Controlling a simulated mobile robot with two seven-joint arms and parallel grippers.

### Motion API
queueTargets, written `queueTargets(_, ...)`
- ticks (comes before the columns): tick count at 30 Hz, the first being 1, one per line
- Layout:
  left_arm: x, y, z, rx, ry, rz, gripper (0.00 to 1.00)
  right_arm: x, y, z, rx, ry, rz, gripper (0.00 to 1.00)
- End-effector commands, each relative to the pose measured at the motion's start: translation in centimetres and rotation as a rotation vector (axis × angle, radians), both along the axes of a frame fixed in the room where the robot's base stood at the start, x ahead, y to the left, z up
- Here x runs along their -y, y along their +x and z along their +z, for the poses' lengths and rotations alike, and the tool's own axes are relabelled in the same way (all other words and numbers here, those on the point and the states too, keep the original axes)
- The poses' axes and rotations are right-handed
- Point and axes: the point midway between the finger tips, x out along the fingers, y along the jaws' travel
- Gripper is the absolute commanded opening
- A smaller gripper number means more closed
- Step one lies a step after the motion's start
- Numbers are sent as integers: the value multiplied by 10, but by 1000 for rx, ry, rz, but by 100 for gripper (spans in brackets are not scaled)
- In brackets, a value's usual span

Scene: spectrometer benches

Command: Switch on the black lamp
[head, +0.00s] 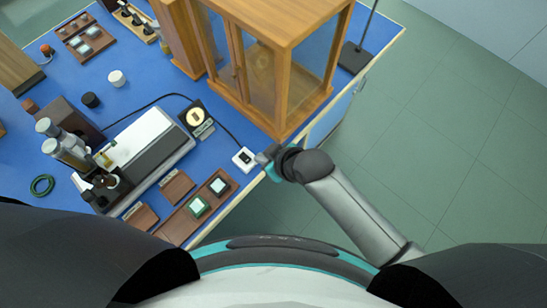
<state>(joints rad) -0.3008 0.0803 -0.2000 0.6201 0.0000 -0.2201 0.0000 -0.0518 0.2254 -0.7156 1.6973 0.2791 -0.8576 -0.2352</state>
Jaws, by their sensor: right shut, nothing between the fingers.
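A small white switch box (245,159) with a dark rocker lies near the front edge of the blue bench top. A black cable (222,128) runs from it up and left, towards the dark housing (62,117) beside the grey-and-black instrument (150,150). I cannot tell for certain which thing is the black lamp. My right gripper (265,157) is shut and empty, just right of the switch box and very close to it. Whether it touches the box is not clear. My left gripper is not in view.
A wooden glazed cabinet (287,30) stands just behind my right gripper. A wooden tray (198,207) with small square samples lies left of the switch. A black plate with a cream disc (196,116) lies behind. Green floor (440,130) is clear at right.

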Motion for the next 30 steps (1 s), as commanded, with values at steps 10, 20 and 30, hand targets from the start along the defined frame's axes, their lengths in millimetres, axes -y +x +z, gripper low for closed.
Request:
queueTargets(10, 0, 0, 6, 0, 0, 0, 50, 26, -20, 26, 0, 0, -1, 0)
queueTargets(20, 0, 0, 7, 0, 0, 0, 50, 29, -23, 29, 0, 0, -1, 0)
queueTargets(30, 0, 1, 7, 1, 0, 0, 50, 29, -23, 29, 0, 1, -1, 0)
